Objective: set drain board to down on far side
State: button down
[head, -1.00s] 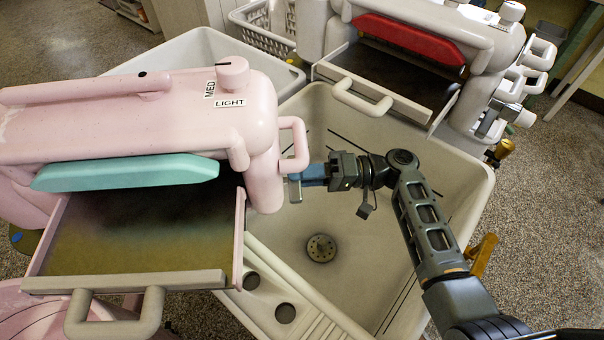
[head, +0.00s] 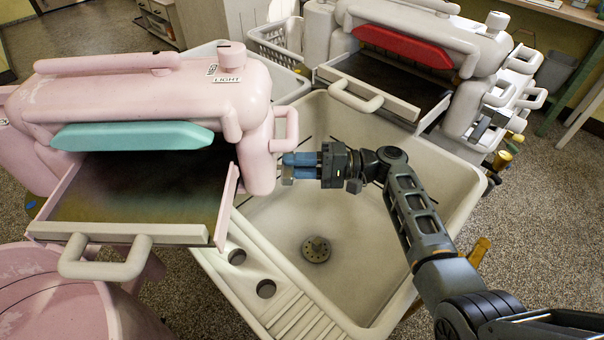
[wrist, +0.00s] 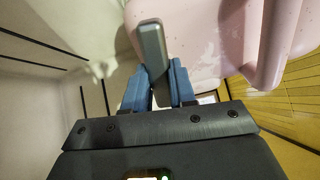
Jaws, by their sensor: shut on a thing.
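The pink wringer (head: 150,95) is at left in the head view, with a teal bar (head: 130,135) along its near side. Its drain board (head: 140,190), a dark tray with pink sides and a pale front rail, sticks out toward me below the bar. My gripper (head: 292,166) is beside the wringer's right end, below its pink loop handle (head: 283,128). Its blue fingers are shut on a small grey lever (head: 287,177), which also shows between the fingers in the wrist view (wrist: 151,50). The far side of the drain board is hidden by the wringer.
A pale sink tub (head: 375,225) with a drain lies under my arm. A second, white wringer (head: 440,40) with a red bar and its own dark tray stands behind it. A white basket (head: 277,45) is at the back. A pink tub (head: 60,300) is at the near left.

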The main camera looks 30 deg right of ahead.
jog(key=shift+a+m, duration=0.15)
jog(key=shift+m, duration=0.35)
jog(key=shift+a+p, duration=0.1)
jog(key=shift+p, duration=0.2)
jog(key=c, duration=0.9)
grip_release()
jog(key=shift+b+v, duration=0.8)
jog(key=shift+v, duration=3.1)
